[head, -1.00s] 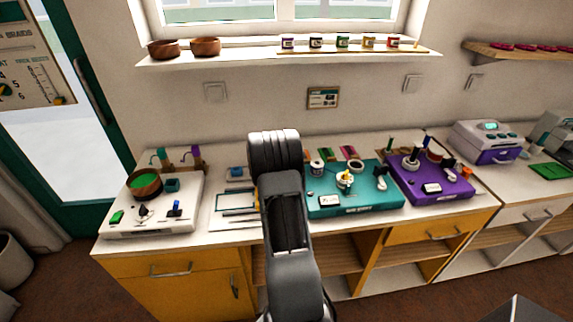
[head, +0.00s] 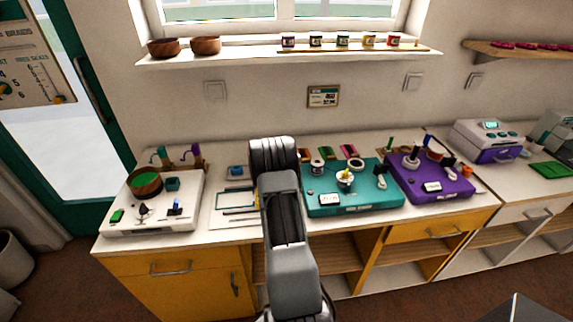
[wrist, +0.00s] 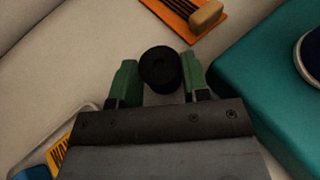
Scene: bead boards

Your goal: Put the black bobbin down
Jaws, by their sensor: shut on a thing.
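The black bobbin (wrist: 159,66) shows in the wrist view, end-on as a dark round shape with a small centre. It sits between the two green fingers of my gripper (wrist: 160,74), which are shut on it. Pale counter surface surrounds it in the wrist view; whether it touches the counter I cannot tell. In the head view my arm hides the gripper and the bobbin, in the area left of the teal board (head: 368,208).
In the wrist view an orange mat (wrist: 172,17) with a wooden piece (wrist: 207,14) lies beyond the fingers. The teal board's edge (wrist: 240,75) is close on the right. A blue item (wrist: 36,172) and a yellow comb-like item (wrist: 61,152) lie lower left. A white board (head: 122,226) stands farther left.

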